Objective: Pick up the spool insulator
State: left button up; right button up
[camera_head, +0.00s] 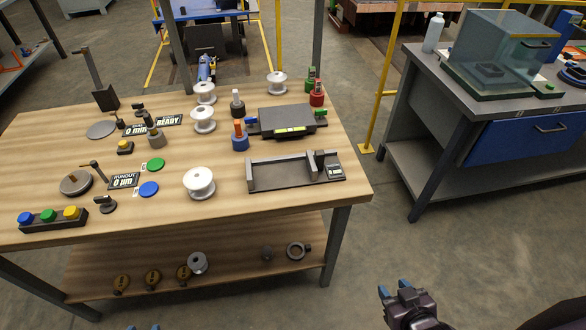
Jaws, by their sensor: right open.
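Several white spool insulators stand on the wooden table. The nearest and largest-looking spool (199,184) is near the front edge, left of a dark fixture. Two more, a middle spool (204,120) and a rear spool (205,92), stand behind it, and another spool (277,83) is at the back right. My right gripper (394,289) is open and empty, in front of the table and to its right, well away from every spool. Only slivers of blue at the bottom edge show of my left gripper (143,327); its opening is unclear.
The dark measuring fixture (295,172) and a black plate device (287,121) occupy the table's right side. Gauges, coloured discs and a button box (52,219) fill the left. A lower shelf (225,270) holds small parts. A workbench (490,120) stands at right.

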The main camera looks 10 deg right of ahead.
aim_at(200, 182)
jog(key=l+u, duration=0.1)
jog(key=u, duration=2.75)
jog(key=k+j+u, duration=0.15)
jog(key=k, duration=1.1)
